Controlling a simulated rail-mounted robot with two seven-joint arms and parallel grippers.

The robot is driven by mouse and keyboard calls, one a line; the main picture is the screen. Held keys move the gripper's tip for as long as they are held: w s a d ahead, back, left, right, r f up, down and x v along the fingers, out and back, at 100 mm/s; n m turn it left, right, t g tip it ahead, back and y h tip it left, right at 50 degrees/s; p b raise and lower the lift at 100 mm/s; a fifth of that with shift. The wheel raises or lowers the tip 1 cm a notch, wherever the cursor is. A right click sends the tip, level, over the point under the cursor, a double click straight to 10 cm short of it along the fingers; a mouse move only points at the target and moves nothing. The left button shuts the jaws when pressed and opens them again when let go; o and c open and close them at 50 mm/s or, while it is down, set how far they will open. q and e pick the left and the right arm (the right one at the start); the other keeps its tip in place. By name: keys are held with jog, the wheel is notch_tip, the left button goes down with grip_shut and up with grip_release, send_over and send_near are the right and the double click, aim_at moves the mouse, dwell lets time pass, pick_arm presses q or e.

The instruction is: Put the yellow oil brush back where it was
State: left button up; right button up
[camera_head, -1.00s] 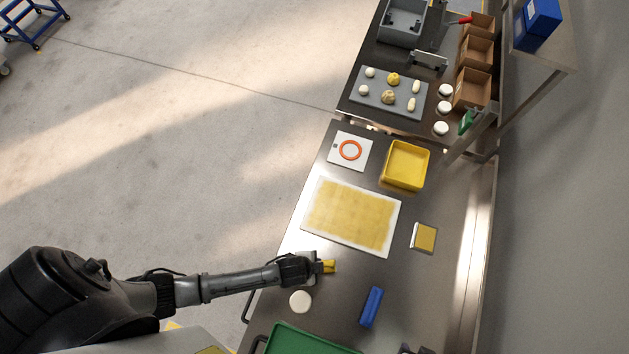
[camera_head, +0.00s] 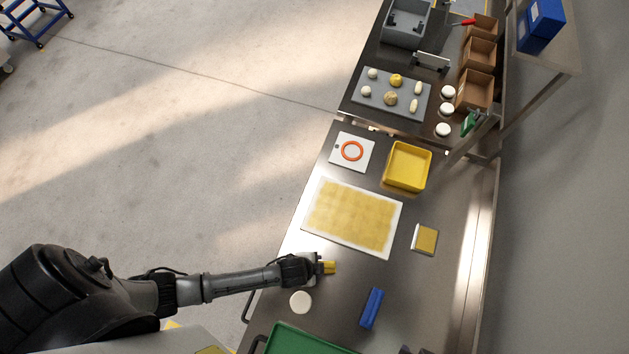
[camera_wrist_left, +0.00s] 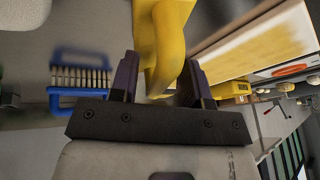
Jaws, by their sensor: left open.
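The yellow oil brush (camera_head: 329,268) is at my left gripper (camera_head: 314,268), near the front edge of the table, just below the yellow-topped board in the head view. In the left wrist view, the yellow handle of the brush (camera_wrist_left: 168,45) lies between the two dark fingers of the left gripper (camera_wrist_left: 160,80). The fingers are open around the handle. The lower end of the brush is hidden, and I cannot tell whether it rests on the table. My right gripper is not in view.
A blue brush (camera_head: 371,308) lies to the right and a white disc (camera_head: 300,302) lies below the gripper. The white board with a yellow sheet (camera_head: 352,216), a yellow bin (camera_head: 408,166) and a small yellow-and-white piece (camera_head: 425,239) are farther up. A green tray (camera_head: 300,341) is at the bottom.

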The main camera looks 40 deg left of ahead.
pick_arm(q)
jog(key=s+a+r+n, duration=0.2)
jog(key=a+r+n, duration=0.1)
jog(key=r, duration=0.4)
jog(key=s+a+r+n+y, duration=0.1)
jog(key=s+a+r+n, duration=0.1)
jog(key=a+r, duration=0.3)
jog(key=s+a+r+n+y, duration=0.1)
jog(key=a+r+n, duration=0.3)
jog(key=r, duration=0.7)
jog(key=shift+s+a+g+p, duration=0.3)
jog(key=shift+s+a+g, duration=0.15)
jog(key=shift+s, duration=0.2)
